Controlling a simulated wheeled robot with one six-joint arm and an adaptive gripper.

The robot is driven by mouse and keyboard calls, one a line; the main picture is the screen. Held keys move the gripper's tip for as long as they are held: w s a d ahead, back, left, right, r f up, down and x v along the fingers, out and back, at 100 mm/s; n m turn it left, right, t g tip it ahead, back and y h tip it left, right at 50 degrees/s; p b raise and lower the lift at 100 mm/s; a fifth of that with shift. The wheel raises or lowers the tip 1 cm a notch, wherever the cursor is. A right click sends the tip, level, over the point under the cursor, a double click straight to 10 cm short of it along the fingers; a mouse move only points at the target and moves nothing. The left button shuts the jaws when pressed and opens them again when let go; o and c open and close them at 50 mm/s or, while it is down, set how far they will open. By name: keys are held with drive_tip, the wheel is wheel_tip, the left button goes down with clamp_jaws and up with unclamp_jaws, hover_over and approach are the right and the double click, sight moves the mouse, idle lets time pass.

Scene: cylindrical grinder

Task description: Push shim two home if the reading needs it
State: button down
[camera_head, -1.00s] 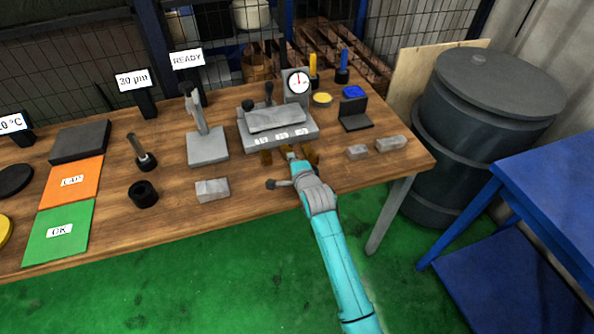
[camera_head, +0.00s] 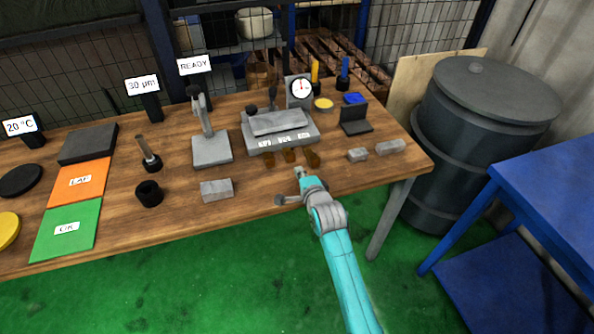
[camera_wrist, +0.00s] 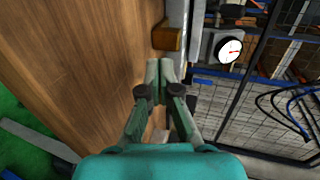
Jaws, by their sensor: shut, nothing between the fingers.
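The grey fixture (camera_head: 254,143) stands on the bench with three small labels on its front, too small to read surely. Three brown shims stick out below them: a left one (camera_head: 268,159), a middle one (camera_head: 289,156) and a right one (camera_head: 313,160). How far each sits in is hard to tell. The dial gauge (camera_head: 301,88) has a white face and red needle; it also shows in the wrist view (camera_wrist: 230,48). My gripper (camera_head: 299,172) is shut and empty, just in front of the shims. In the wrist view its fingertips (camera_wrist: 166,66) sit close to one brown shim (camera_wrist: 167,37).
Displays read 30 µm (camera_head: 143,85), READY (camera_head: 194,65) and 20 °C (camera_head: 20,125). A grey block (camera_head: 216,190) and a black ring (camera_head: 149,194) lie left of my gripper. Two small grey blocks (camera_head: 389,147) lie to its right. Bench wood between is clear.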

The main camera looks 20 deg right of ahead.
drive_tip(key=v, duration=0.8)
drive_tip(key=shift+w, duration=0.1)
drive_tip(key=s+a+f+n, duration=0.1)
drive_tip(key=s+f+n, duration=0.3)
drive_tip(key=s, duration=0.9)
drive_tip(key=s+f+n, duration=0.4)
drive_tip(key=s, duration=0.8)
drive_tip(key=s+r+n, duration=0.5)
drive_tip(key=s, duration=0.6)
drive_tip(key=s+r+n, duration=0.5)
drive_tip(key=s, duration=0.7)
drive_tip(key=shift+s+a, duration=0.2)
drive_tip(key=shift+s, duration=0.05)
